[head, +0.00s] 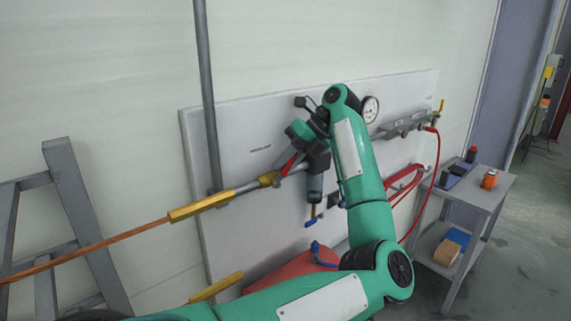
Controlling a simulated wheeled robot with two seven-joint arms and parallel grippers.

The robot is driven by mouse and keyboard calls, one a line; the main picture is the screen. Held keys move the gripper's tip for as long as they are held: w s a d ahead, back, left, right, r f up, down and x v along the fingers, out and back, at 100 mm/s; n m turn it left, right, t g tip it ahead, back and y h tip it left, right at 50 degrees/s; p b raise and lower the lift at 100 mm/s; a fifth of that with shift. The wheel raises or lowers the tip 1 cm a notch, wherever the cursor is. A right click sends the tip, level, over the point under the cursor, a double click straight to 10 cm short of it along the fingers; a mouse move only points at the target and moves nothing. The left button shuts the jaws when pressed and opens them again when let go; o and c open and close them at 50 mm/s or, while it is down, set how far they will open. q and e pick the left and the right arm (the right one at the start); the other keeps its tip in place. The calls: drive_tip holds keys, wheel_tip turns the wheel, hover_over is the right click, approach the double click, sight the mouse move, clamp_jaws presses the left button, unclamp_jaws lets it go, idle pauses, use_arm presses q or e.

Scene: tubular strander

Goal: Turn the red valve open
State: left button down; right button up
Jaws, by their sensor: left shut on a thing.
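The red valve (288,165) shows as a short red lever on the pipe fixed to the white wall panel. It slants down and to the left, and its upper end is hidden by my gripper. My left gripper (302,158) is at the lever, shut on it, with its dark body above and to the right. My green left arm bends up from below and covers part of the pipe. The fingertips are too small to see clearly. My right gripper is not in view.
A pressure gauge (370,109) and a grey manifold (405,125) with a red hose (437,170) are on the panel's right. A grey cart (485,185) stands at right. A grey ladder-like frame (72,190) is at left. Floor is open at far right.

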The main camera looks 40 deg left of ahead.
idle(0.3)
use_arm(q)
drive_tip(key=c, duration=1.3)
unclamp_jaws()
drive_tip(key=shift+c, duration=0.2)
